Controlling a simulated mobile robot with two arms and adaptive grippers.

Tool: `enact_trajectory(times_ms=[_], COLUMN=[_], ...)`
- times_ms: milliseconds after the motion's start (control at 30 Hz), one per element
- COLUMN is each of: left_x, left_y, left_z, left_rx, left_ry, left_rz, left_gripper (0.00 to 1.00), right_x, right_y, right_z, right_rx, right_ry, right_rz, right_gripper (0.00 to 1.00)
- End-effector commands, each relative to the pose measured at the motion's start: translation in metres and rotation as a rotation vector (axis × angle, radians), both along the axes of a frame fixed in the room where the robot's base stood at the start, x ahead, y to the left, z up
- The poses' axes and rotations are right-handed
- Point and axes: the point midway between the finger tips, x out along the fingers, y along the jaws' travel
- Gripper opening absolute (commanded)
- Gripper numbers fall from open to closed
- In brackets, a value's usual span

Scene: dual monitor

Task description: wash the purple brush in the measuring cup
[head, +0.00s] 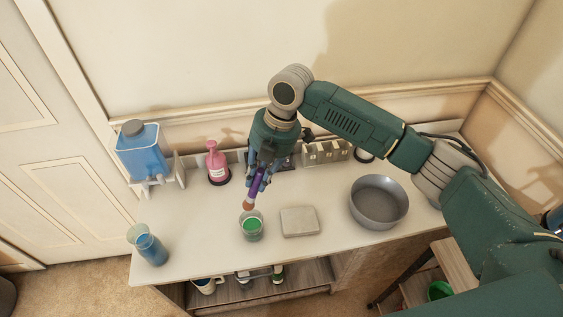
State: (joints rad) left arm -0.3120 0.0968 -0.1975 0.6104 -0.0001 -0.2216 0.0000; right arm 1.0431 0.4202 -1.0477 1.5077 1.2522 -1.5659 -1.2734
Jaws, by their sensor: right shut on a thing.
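My right gripper (263,168) points down over the counter and is shut on the purple brush (256,185). The brush is tilted, with its brown-orange tip (248,204) low, just above or at the rim of a clear cup with green liquid (252,226). I cannot tell whether the tip is inside that cup. A clear measuring cup with blue liquid (151,249) stands at the left front of the counter, well apart from the brush. My left gripper is out of view.
On the counter (330,236) are a grey square block (299,222), a grey bowl (378,202), a pink bottle (216,164) and a blue-filled dispenser (142,151) on a stand. A rack (325,152) lines the back. The front left of the counter is mostly clear.

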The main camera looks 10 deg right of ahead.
Motion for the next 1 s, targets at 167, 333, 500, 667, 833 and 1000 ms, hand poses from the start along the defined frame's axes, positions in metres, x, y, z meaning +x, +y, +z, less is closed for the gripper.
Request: enact_trajectory(times_ms=[167,333,500,667,833,1000], left_x=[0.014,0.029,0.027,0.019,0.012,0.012], left_y=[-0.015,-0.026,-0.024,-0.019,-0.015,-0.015], left_z=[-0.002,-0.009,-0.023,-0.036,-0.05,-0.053], left_rx=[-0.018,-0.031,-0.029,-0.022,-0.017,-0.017], left_ry=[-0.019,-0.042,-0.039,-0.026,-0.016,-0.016], left_rz=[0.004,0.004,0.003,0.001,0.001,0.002], left_gripper=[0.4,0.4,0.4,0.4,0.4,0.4], right_x=[-0.001,-0.001,-0.001,-0.001,-0.001,-0.001], right_y=[0.005,0.004,0.004,0.004,0.003,0.004], right_z=[-0.005,-0.014,-0.027,-0.04,-0.053,-0.064], right_rx=[0.007,0.006,0.006,0.006,0.005,0.006], right_ry=[-0.002,-0.002,-0.002,-0.002,-0.001,0.0], right_rz=[0.008,0.007,0.007,0.007,0.007,0.006], right_gripper=[0.0,0.0,0.0,0.0,0.0,0.0])
